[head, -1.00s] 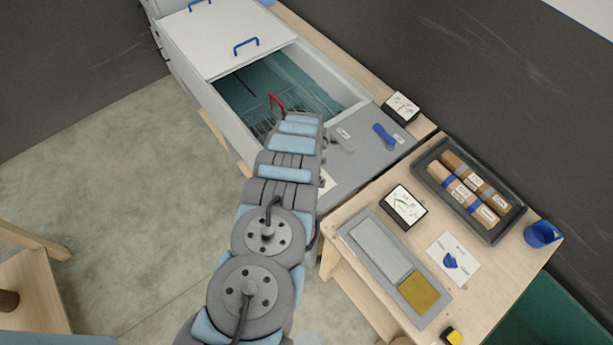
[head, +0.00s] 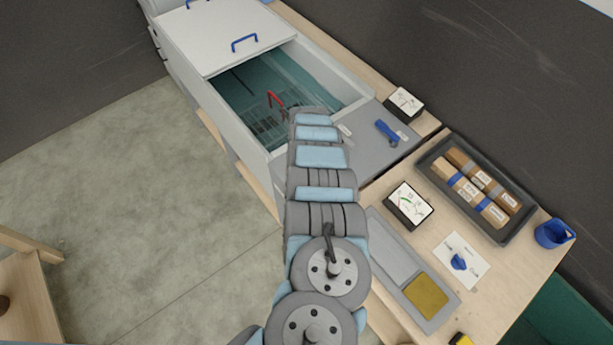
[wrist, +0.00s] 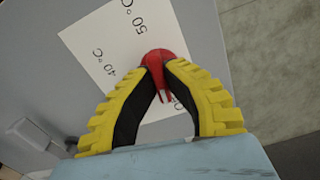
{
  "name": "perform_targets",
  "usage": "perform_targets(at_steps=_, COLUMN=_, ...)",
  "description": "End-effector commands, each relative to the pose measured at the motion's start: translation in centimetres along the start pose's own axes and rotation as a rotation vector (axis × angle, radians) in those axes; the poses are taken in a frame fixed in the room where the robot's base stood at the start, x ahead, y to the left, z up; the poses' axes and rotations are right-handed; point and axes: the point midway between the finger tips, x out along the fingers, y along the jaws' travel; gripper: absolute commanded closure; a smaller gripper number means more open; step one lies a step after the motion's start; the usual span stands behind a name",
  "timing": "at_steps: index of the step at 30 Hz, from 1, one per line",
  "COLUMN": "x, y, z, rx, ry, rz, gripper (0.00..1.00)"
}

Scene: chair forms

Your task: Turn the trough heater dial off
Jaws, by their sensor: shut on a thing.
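The heater dial is a red knob (wrist: 168,56) on a white card (wrist: 97,41) marked 40 °C and 50 °C, seen in the wrist view. My gripper (wrist: 160,68) has its two yellow fingers with black inner pads closed around the knob, tips against its sides. The card's lower markings are partly covered by the fingers. In the head view my arm hides the dial and my gripper. The trough (head: 349,97) is there, with its white lid (head: 215,35) partly slid back over teal water.
A blue lever (head: 387,132) stands on the trough's grey end panel.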

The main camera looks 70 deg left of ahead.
Motion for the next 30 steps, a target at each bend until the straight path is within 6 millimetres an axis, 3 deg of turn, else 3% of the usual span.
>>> perform_targets(at_steps=10, x=0.15, y=-0.01, z=0.02, rx=-0.141, ry=0.000, rz=0.000, gripper=1.00)
perform_targets(at_steps=26, x=0.09, y=-0.02, z=0.04, rx=-0.166, ry=-0.001, rz=-0.001, gripper=1.00)
perform_targets(at_steps=27, x=0.09, y=-0.03, z=0.04, rx=-0.166, ry=-0.001, rz=-0.001, gripper=0.86)
perform_targets(at_steps=30, x=0.08, y=-0.04, z=0.04, rx=-0.166, ry=-0.001, rz=-0.001, gripper=0.61)
